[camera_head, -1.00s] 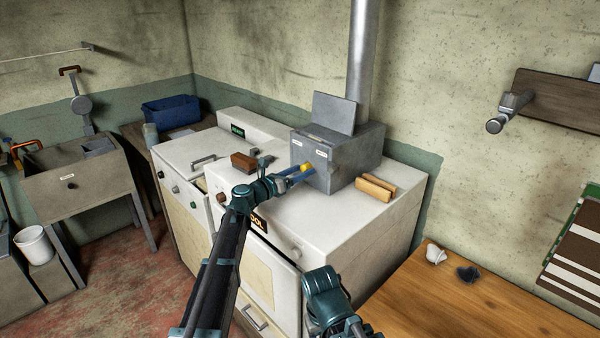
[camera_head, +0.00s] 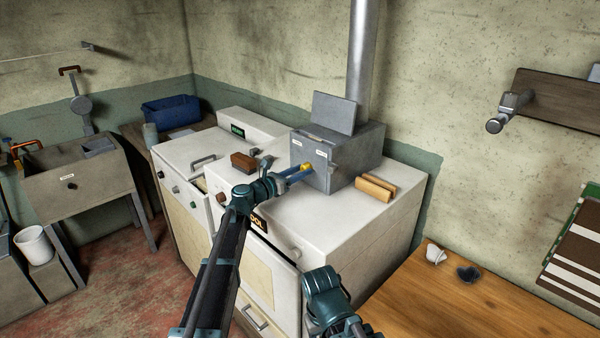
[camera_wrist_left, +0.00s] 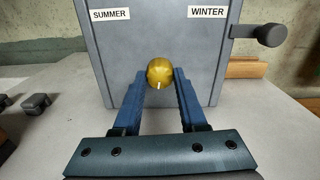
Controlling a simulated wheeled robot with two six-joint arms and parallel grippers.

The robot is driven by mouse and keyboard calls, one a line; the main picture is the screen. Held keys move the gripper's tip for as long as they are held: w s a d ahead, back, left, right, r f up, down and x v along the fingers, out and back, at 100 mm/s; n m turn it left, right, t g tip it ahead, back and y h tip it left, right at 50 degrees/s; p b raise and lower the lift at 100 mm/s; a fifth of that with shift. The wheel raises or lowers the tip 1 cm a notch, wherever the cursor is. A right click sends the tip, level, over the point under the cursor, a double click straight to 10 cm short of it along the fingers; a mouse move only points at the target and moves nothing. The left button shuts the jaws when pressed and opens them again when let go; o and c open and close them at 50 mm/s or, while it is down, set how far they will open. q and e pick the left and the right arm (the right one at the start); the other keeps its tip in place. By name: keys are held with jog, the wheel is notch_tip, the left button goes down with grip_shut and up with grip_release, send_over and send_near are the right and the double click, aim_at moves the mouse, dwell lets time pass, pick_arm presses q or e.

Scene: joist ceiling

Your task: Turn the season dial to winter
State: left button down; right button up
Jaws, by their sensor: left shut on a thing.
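The season dial is a round yellow knob (camera_wrist_left: 159,72) with a pale mark near its lower edge. It sits on the front of a grey metal box (camera_head: 342,150), between and below a SUMMER label (camera_wrist_left: 110,15) at the left and a WINTER label (camera_wrist_left: 207,12) at the right. My left gripper (camera_wrist_left: 159,80) is shut on the knob, one blue finger on each side. In the head view the knob (camera_head: 306,168) is partly hidden by the left gripper (camera_head: 305,171). My right arm shows at the bottom of the head view, but its fingertips cannot be made out clearly.
The box stands on a white cabinet (camera_head: 350,225) with a metal pipe (camera_head: 362,60) behind it. A wooden block (camera_head: 375,188) lies right of the box, and a brown block (camera_head: 243,161) lies left. A dark lever (camera_wrist_left: 268,35) sticks out at the box's right.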

pick_arm(q)
jog(key=m, duration=0.4)
jog(key=shift+m, duration=0.3)
jog(key=m, duration=0.3)
jog(key=shift+m, duration=0.3)
jog(key=m, duration=0.4)
jog(key=shift+m, duration=2.1)
jog(key=shift+c, duration=2.2)
grip_release()
jog(key=shift+a, duration=0.1)
